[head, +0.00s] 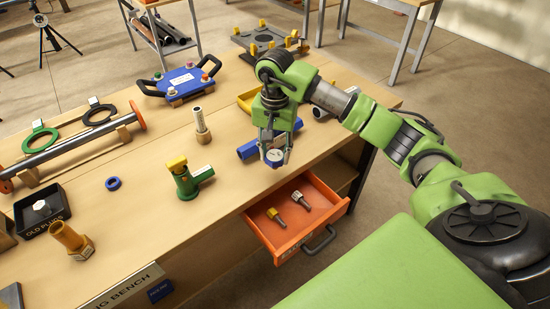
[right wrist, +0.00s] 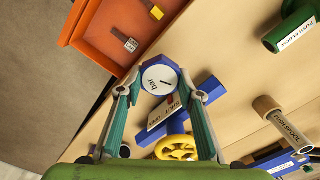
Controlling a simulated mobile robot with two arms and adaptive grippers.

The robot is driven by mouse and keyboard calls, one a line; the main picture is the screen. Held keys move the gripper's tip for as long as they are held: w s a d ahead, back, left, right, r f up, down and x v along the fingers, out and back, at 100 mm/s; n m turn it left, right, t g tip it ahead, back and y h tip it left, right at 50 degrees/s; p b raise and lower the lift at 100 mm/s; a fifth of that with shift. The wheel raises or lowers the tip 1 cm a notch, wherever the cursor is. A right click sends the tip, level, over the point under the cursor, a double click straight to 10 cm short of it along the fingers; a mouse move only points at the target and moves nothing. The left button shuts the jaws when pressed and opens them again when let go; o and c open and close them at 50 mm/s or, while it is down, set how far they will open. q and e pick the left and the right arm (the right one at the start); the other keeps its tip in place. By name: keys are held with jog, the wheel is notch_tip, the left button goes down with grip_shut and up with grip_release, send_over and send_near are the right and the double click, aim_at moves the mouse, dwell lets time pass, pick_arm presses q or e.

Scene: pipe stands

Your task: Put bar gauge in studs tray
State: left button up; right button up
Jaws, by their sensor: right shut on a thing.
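The bar gauge is a small round dial with a white face and blue rim (head: 274,156). My right gripper (head: 272,142) is shut on it and holds it above the front of the bench, near the open orange drawer. In the right wrist view the gauge (right wrist: 160,78) sits between the two fingertips, its "bar" marking visible. My left gripper is out of view.
A blue fitting (head: 250,150) lies beside the gripper on the bench. A green elbow with a yellow cap (head: 186,180), a spool (head: 201,125) and a blue plate (head: 183,80) stand to the left.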

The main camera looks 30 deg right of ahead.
aim_at(275, 154)
notch_tip(275, 154, down, 3)
jog(key=shift+w+d+f+p, duration=0.1)
jog(key=shift+w+p, duration=0.05)
jog(key=shift+p, duration=0.55)
jog(key=shift+f, duration=0.1)
jog(key=shift+f, duration=0.1)
jog(key=shift+f+b, duration=0.3)
jog(key=shift+b, duration=0.2)
jog(key=o, duration=1.4)
jog(key=shift+r, duration=0.1)
jog(key=shift+r+p, duration=0.3)
jog(key=shift+p, duration=0.15)
notch_tip(275, 154, up, 12)
jog(key=shift+b, duration=1.2)
